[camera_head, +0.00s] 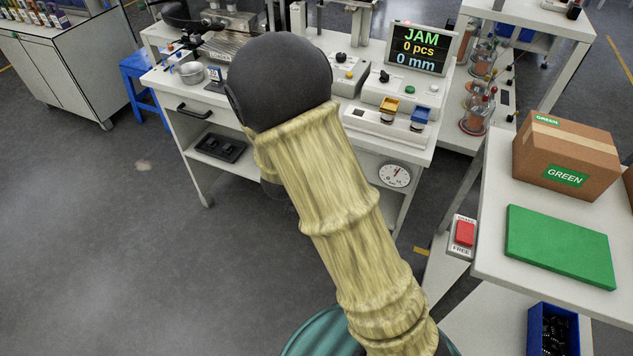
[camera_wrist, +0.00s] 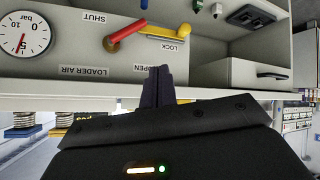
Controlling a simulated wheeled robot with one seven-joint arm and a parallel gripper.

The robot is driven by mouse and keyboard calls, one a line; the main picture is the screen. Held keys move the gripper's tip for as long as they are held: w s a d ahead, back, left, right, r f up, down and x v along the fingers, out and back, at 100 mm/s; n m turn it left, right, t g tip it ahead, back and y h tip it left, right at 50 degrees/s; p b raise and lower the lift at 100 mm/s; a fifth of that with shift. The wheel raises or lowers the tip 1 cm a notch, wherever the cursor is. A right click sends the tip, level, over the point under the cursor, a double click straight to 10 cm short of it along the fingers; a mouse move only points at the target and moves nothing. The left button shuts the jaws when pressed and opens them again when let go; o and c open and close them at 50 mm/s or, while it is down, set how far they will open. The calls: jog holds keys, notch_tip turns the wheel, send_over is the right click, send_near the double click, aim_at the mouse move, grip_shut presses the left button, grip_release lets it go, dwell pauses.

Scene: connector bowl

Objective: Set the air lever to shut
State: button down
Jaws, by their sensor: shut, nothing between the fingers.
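The wrist view is upside down. In it, a red air lever (camera_wrist: 126,35) sits on the front panel under a LOADER AIR label (camera_wrist: 85,70). A SHUT label (camera_wrist: 94,17) and an OPEN label (camera_wrist: 148,68) stand near it. A yellow lock piece (camera_wrist: 166,31), beside a LOCK label (camera_wrist: 170,47), lies close to the lever's upper right end; I cannot tell whether they touch. My gripper (camera_wrist: 158,75) is shut and empty, apart from the lever, with its tips by the OPEN label. In the head view my arm hides the lever and gripper.
A pressure gauge (camera_wrist: 25,35) is beside the lever, also visible in the head view (camera_head: 395,175). The bench (camera_head: 420,152) carries a display reading JAM (camera_head: 418,48). At right a table holds a cardboard box (camera_head: 567,157) and green mat (camera_head: 560,245). Floor at left is clear.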

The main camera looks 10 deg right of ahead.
notch_tip(320, 180, down, 8)
jog(key=w+a+t+h+b, duration=0.1)
jog(key=a+t+h+b, duration=0.1)
jog(key=t+h+b, duration=0.2)
jog(key=h+b, duration=0.2)
jog(key=h, duration=0.1)
jog(key=shift+a+r+n, duration=0.15)
jog(key=shift+r+n, duration=0.1)
jog(key=shift+n, duration=0.15)
jog(key=shift+w, duration=0.1)
jog(key=w+d+f+b, duration=0.3)
jog(key=w+d+b, duration=0.1)
jog(key=w+d, duration=0.3)
jog(key=shift+d+f, duration=0.25)
jog(key=shift+d, duration=0.55)
